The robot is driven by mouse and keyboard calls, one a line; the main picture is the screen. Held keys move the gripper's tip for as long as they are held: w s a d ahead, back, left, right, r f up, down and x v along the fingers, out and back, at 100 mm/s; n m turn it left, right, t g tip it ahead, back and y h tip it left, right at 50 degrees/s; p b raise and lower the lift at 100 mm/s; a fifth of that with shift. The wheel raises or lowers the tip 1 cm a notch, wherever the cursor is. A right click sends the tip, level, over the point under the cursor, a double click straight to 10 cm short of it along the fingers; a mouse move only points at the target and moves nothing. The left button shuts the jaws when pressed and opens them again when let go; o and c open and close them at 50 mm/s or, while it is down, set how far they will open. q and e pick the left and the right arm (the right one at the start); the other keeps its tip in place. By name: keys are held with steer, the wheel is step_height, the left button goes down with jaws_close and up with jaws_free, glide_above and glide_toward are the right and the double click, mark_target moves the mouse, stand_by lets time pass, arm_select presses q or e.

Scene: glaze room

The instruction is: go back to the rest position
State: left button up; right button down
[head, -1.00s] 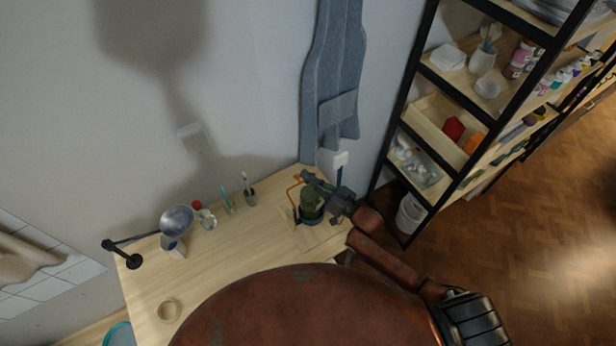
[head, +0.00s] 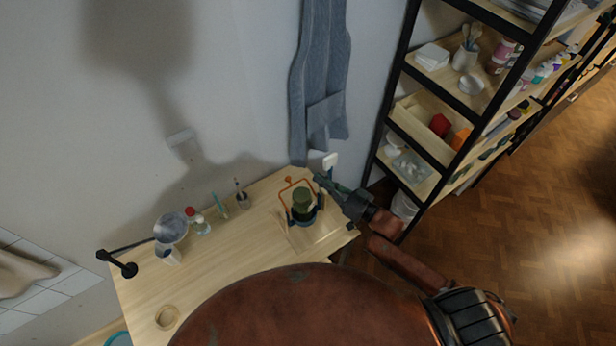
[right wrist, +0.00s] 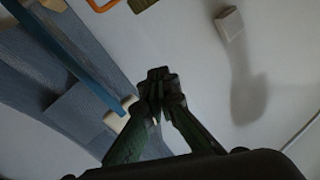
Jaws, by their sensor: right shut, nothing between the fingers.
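My right gripper (head: 322,180) is beside and to the right of a green jar-like object (head: 302,203) with an orange frame (head: 284,190) around it, on the wooden table. In the right wrist view its fingertips (right wrist: 158,82) meet, shut and empty, with the wall behind them. The green object (right wrist: 138,4) and orange frame (right wrist: 100,4) show at the top edge there. My left gripper is not in view.
A blue-grey apron (head: 318,90) hangs behind. A black-framed shelf (head: 392,100) stands right. Open wooden floor (head: 530,220) lies beyond.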

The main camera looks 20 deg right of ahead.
steer(key=shift+s+d+r, duration=0.3)
steer(key=shift+s+d, duration=0.15)
steer(key=shift+s, duration=0.2)
steer(key=shift+s+d+r, duration=0.25)
steer(key=shift+s+d, duration=0.2)
steer(key=shift+s, duration=0.15)
